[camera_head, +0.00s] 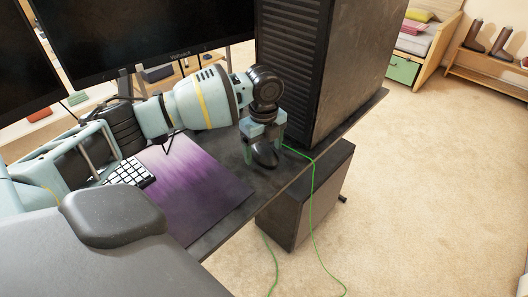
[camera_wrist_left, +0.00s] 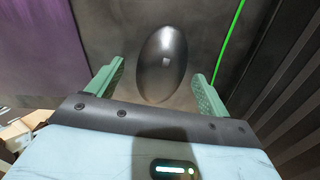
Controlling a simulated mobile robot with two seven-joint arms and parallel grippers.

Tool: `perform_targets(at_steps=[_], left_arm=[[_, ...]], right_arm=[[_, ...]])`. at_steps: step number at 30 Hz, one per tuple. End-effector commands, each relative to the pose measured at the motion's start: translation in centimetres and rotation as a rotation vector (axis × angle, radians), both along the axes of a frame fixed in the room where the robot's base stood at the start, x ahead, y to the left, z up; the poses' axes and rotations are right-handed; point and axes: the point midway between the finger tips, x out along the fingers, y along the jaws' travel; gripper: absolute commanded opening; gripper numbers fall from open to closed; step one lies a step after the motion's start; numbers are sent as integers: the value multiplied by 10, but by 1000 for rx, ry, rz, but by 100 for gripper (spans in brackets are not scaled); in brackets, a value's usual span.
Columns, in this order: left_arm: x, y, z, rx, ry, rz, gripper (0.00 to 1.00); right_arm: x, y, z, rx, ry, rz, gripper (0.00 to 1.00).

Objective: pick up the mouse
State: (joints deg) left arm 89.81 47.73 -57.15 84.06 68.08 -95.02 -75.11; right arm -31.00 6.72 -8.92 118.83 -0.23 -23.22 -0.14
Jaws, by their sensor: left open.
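The black mouse (camera_head: 265,154) lies on the dark desk (camera_head: 225,164) beside the purple mouse pad, near the desk's front edge. My left gripper (camera_head: 262,150) is above it, pointing down, with its fingers on either side of the mouse in the head view. In the left wrist view the dark oval mouse (camera_wrist_left: 161,62) shows between and partly beyond the two green fingers of the open left gripper (camera_wrist_left: 160,82). Gaps show on both sides of the mouse. My right gripper is not in view.
A large black computer tower (camera_head: 325,65) stands right of the gripper. A green cable (camera_head: 313,200) runs over the desk edge to the floor. The purple mouse pad (camera_head: 195,185) and white keyboard (camera_head: 130,173) lie left, with a monitor (camera_head: 140,35) behind.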

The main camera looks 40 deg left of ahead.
Motion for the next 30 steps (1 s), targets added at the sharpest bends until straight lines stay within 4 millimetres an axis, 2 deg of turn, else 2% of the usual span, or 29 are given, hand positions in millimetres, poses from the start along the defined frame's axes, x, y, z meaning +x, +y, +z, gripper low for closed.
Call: perform_targets(at_steps=[3,10,21,30], left_arm=[[0,0,-8,0,0,0,80],[0,0,-8,0,-1,-1,80],[0,0,-8,0,-2,-1,31],[1,0,-6,-1,-3,-1,29]], right_arm=[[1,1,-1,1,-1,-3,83],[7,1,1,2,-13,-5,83],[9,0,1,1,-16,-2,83],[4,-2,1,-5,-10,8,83]])
